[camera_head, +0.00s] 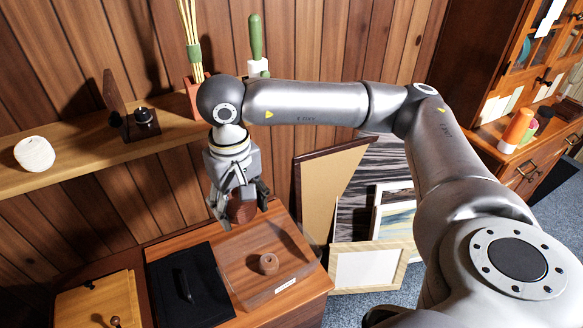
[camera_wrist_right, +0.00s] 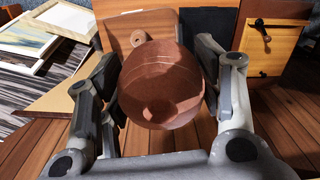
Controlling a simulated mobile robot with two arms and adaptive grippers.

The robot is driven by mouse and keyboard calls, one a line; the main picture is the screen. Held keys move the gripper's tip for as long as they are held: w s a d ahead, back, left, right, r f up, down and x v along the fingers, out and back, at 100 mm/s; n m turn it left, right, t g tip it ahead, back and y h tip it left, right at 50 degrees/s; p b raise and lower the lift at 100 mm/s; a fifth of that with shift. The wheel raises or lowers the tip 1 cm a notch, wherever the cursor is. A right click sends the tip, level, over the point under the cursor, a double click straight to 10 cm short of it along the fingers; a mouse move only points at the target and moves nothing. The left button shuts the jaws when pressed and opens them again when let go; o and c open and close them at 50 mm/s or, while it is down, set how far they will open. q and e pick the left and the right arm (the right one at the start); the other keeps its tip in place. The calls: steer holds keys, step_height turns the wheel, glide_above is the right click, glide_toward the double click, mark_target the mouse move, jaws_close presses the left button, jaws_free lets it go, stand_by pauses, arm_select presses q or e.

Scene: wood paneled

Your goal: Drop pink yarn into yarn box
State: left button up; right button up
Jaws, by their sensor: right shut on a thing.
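My right gripper (camera_head: 238,205) is shut on a reddish-brown round thing (camera_head: 241,208), seemingly the task's pink yarn, though it does not look pink. In the right wrist view this thing (camera_wrist_right: 162,85) sits between the fingers, with a rounded hollow in its face. The gripper holds it above the back part of the low cabinet, near the back edge of a box (camera_head: 232,268) with see-through walls and a small front label, seemingly the yarn box. A small tan ring-shaped piece (camera_head: 268,263) lies inside the box. My left gripper is not in view.
A black panel with a handle (camera_head: 188,285) lies left of the box, and a wooden drawer-like box (camera_head: 100,305) further left. A white ball (camera_head: 34,153) and a dark stand (camera_head: 132,122) are on the wall shelf. Picture frames (camera_head: 367,268) lean right of the cabinet.

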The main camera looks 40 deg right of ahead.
arm_select(q)
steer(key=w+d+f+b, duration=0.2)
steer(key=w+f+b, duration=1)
steer(key=b, duration=0.9)
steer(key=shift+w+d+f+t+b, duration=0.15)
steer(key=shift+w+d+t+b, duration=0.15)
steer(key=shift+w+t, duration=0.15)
arm_select(e)
steer(key=w+d+f+m, duration=0.1)
steer(key=w+d+f, duration=0.1)
steer(key=d+f, duration=0.4)
steer(key=w+d+f+m, duration=0.2)
steer(key=d+f, duration=0.4)
steer(key=f, duration=0.8)
steer(key=w+d+f+m, duration=0.1)
steer(key=w+d+f, duration=0.3)
steer(key=f, duration=0.6)
steer(key=d, duration=0.2)
steer(key=shift+w+d+m, duration=0.15)
steer(key=shift+d+m, duration=0.2)
steer(key=shift+m, duration=0.05)
arm_select(q)
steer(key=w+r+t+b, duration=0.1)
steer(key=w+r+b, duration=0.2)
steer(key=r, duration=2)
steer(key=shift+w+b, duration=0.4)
steer(key=shift+b, duration=1.85)
arm_select(e)
step_height(320, 180, down, 12)
